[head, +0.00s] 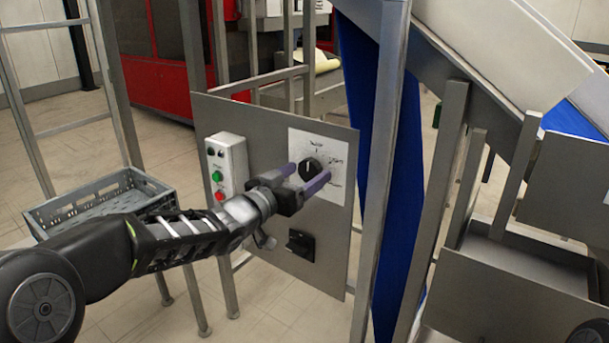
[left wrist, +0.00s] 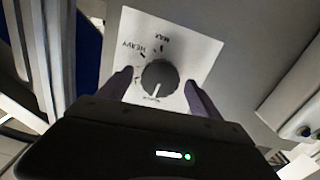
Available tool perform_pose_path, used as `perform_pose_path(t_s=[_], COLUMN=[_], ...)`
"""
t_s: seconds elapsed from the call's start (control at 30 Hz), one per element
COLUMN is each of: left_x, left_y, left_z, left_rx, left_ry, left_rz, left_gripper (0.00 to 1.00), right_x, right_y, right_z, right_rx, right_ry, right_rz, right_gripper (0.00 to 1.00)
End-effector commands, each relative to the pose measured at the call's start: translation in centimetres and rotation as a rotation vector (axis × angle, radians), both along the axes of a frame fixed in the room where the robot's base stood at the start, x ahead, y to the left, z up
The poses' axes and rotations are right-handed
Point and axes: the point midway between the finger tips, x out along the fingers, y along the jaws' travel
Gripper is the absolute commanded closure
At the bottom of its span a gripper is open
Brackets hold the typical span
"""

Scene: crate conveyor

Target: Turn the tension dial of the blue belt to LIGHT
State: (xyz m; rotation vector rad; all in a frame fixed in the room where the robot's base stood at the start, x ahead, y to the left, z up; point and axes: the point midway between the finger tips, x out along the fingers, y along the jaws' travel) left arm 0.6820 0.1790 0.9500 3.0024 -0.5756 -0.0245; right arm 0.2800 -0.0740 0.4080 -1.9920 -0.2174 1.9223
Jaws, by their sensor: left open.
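The tension dial (head: 309,169) is a round black knob on a white label plate (head: 335,150), fixed to a grey panel (head: 262,118) in front of the blue belt (head: 405,190). In the left wrist view the dial (left wrist: 160,77) shows a light pointer line aimed at the lower part of its scale; MAX and HEAVY can be made out on the plate. My left gripper (head: 302,180) is open, its two purple fingers on either side of the dial. My right gripper is not in view.
A switch box with green and red buttons (head: 226,165) sits left of the dial, and a black rotary switch (head: 300,244) is below it. A grey crate (head: 105,198) stands at the left. Metal posts (head: 380,170) and the conveyor frame (head: 520,265) close off the right.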

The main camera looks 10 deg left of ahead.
Motion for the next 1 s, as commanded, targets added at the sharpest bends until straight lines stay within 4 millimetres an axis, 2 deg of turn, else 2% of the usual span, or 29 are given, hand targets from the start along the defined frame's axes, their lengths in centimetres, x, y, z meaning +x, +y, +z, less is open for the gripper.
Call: perform_pose_path(t_s=[0.3,1.0], left_x=[0.28,0.26], left_y=[-0.08,-0.06], left_z=[0.01,-0.01], left_rx=[0.0,0.0], left_ry=[0.0,0.0], left_rz=[0.001,0.001], left_gripper=[0.27,0.84], right_x=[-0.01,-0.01], right_y=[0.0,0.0], right_z=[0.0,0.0], right_rx=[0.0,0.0], right_ry=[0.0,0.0], right_rz=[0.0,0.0], right_gripper=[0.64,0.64])
